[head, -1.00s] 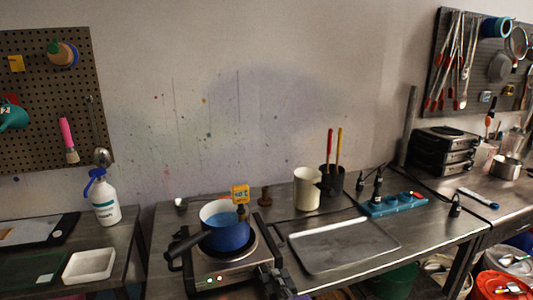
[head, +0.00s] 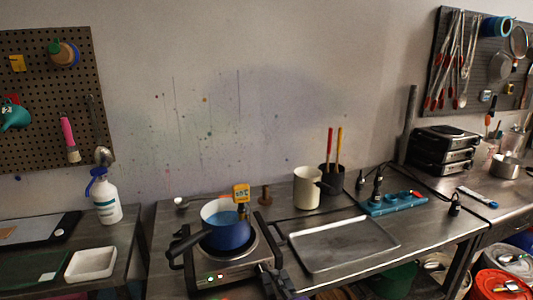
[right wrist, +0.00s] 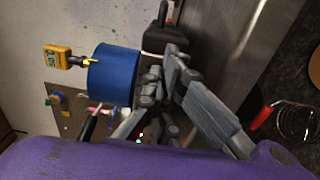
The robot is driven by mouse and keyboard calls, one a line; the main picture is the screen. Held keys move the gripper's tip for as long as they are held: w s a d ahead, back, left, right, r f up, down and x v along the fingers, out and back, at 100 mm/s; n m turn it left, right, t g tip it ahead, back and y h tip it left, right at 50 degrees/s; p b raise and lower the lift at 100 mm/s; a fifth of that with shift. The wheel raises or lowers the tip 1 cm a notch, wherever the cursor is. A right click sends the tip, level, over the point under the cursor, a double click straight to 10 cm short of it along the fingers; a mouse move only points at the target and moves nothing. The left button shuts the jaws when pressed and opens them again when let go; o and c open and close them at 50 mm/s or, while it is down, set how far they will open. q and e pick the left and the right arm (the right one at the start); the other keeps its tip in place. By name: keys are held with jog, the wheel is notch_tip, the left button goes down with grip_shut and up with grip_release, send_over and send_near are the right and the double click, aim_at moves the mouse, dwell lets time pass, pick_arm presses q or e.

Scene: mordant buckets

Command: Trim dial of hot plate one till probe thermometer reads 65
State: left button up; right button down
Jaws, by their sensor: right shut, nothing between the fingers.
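A blue pot (head: 228,236) with a dark handle stands on the hot plate (head: 207,284) near the front of the metal table. The yellow probe thermometer (head: 241,192) shows above the pot's far rim; its digits are too small to read. Small red and green lights show on the hot plate's front; I cannot make out the dial. My right gripper (head: 272,281) is shut and empty, by the hot plate's right front corner. In the right wrist view, its fingers (right wrist: 160,92) are close beside the blue pot (right wrist: 113,74), with the thermometer (right wrist: 58,57) beyond. My left gripper is out of view.
A metal tray (head: 340,243) lies right of the hot plate. Behind it stand a white pitcher (head: 307,188) and a dark holder with handles. A blue power strip (head: 394,204) is further right. A spray bottle (head: 105,198) and white dish (head: 91,263) are left.

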jog(key=shift+a+f, duration=0.15)
jog(key=shift+f, duration=0.35)
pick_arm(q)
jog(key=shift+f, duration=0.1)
pick_arm(e)
jog(key=shift+f, duration=0.1)
jog(key=shift+w+d+f, duration=0.1)
jog(key=shift+d, duration=0.25)
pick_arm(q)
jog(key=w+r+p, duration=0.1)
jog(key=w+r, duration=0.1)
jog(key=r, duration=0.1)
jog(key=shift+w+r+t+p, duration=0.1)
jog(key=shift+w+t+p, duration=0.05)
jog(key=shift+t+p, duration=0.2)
pick_arm(e)
jog(key=v, duration=0.6)
